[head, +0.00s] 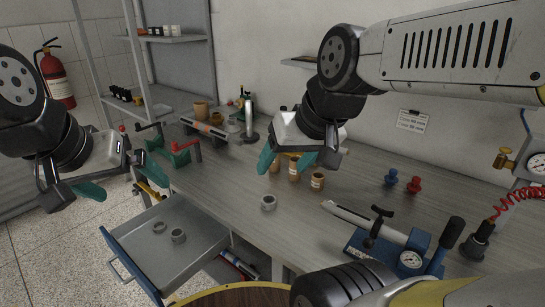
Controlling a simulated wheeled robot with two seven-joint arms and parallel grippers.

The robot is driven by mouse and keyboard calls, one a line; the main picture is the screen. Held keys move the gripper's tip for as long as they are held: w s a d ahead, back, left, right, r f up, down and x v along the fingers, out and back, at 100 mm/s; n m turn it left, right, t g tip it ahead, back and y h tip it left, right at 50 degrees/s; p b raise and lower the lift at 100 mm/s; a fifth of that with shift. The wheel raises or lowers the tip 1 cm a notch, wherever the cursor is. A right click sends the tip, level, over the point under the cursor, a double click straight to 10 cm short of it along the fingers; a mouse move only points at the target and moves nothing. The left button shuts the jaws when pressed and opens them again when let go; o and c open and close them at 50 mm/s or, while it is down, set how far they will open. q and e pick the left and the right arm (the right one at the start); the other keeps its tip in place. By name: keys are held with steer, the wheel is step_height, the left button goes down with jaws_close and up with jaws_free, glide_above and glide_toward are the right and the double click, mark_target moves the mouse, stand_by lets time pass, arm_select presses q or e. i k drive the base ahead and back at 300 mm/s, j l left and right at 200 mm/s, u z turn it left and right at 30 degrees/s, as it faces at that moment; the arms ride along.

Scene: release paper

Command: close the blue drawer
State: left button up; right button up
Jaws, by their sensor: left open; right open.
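The blue drawer (130,262) stands pulled out from under the workbench at the lower left. My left gripper (75,193) is open and empty, with teal fingertips. In the picture it is above and left of the drawer, apart from it. My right gripper (287,160) is open, over the workbench (235,195) in front of several brown jars (317,181). Its fingertips partly hide the jars, and nothing shows held in it.
A metal ring (268,202) and a blue press-like tool (375,243) are on the bench. A green clamp with a red handle (185,150) is at its left edge. A round wooden stool top (235,297) is at the bottom. Floor is clear left of the drawer.

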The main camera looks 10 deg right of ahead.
mark_target(160, 267)
steer(key=j+u, duration=0.25)
steer(key=u, duration=0.15)
steer(key=j+u, duration=0.35)
steer(key=i+l+z, duration=0.1)
steer(key=i, duration=0.25)
